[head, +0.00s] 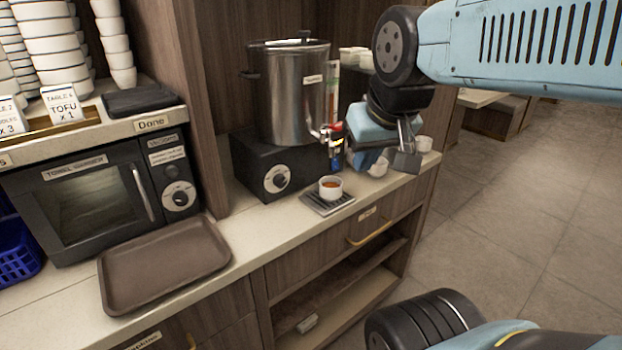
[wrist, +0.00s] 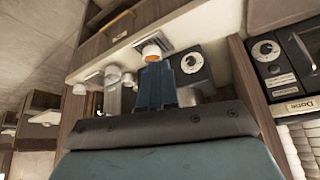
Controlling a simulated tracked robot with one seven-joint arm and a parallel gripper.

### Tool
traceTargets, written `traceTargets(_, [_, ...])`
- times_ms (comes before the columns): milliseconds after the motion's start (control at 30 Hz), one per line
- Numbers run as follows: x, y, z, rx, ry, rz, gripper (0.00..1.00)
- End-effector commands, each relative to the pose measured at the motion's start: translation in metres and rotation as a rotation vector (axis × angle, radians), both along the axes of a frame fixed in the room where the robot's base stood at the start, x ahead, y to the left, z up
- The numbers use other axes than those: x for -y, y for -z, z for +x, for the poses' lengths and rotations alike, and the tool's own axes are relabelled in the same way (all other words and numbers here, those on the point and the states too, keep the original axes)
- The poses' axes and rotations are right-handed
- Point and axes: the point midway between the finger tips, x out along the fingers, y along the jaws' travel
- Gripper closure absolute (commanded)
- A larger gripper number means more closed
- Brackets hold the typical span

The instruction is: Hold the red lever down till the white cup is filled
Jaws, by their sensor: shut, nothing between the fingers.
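The white cup (head: 330,189) stands upright on the drip tray (head: 340,204), with orange-red sauce inside. It also shows in the wrist view (wrist: 151,50). Above it is the tap of the steel urn (head: 290,100). A small red part, likely the red lever (head: 326,132), shows at the tap; its exact position is too small to tell. My gripper (head: 366,161) is shut and empty, just right of the tap and above the counter. Its closed blue fingers (wrist: 157,86) point toward the cup area in the wrist view. Whether they touch the lever cannot be told.
The urn stands on a black base with a dial (head: 277,179). Other white cups (head: 424,144) stand on the counter to the right, one partly behind my gripper. A brown tray (head: 165,262) and a microwave (head: 95,195) are at left. Counter between is clear.

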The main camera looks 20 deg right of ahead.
Motion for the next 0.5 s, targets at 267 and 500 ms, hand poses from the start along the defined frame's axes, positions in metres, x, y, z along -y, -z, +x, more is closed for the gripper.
traceTargets(267, [0.0, -0.001, 0.001, -0.002, -0.008, -0.004, 1.0])
traceTargets(500, [0.003, -0.021, 0.021, -0.047, -0.157, -0.083, 1.0])
